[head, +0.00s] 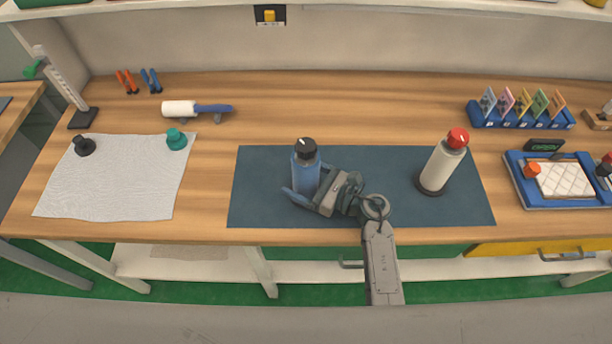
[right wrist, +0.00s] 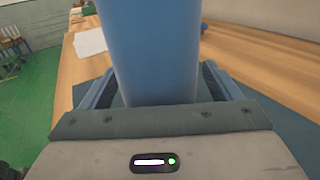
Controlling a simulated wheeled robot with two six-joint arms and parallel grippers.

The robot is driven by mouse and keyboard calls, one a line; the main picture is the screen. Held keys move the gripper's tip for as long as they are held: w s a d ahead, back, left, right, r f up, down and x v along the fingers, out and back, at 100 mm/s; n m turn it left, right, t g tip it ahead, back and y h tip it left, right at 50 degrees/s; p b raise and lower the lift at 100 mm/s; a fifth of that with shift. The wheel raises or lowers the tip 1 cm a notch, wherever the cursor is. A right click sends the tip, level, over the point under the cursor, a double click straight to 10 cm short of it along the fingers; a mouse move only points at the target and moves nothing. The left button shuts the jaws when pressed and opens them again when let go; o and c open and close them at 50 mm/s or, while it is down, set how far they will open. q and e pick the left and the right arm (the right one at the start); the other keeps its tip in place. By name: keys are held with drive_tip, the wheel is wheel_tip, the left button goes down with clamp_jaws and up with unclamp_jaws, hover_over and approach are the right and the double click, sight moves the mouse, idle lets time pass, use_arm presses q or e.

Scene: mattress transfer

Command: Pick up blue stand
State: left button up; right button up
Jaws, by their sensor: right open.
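The blue stand (head: 305,172), a blue cylinder with a black top bearing a white mark, stands upright on the dark blue mat (head: 390,175). My right gripper (head: 302,192) is at the blue cylinder, low on its body, with its fingers on either side of it. In the right wrist view the blue cylinder (right wrist: 152,50) stands between the open fingers of my right gripper (right wrist: 155,85), with a visible gap on each side. The cylinder's base is hidden behind the gripper. My left gripper is in neither view.
A white cylinder with a red top (head: 444,165) stands on the mat's right side. A grey cloth (head: 115,190) with a black and a green knob lies to the left. A blue card rack (head: 520,118) and a blue tray (head: 565,205) are at the right. Bare wood lies behind the mat.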

drive_tip(key=shift+w+a, duration=0.25)
drive_tip(key=shift+a, duration=0.2)
drive_tip(key=c, duration=1.8)
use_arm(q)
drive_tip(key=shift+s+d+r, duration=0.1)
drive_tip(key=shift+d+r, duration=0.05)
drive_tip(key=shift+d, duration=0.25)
use_arm(e)
drive_tip(key=shift+o, duration=0.2)
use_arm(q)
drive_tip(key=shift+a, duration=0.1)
use_arm(e)
drive_tip(key=shift+w+d+r, duration=0.1)
drive_tip(key=shift+r, duration=0.05)
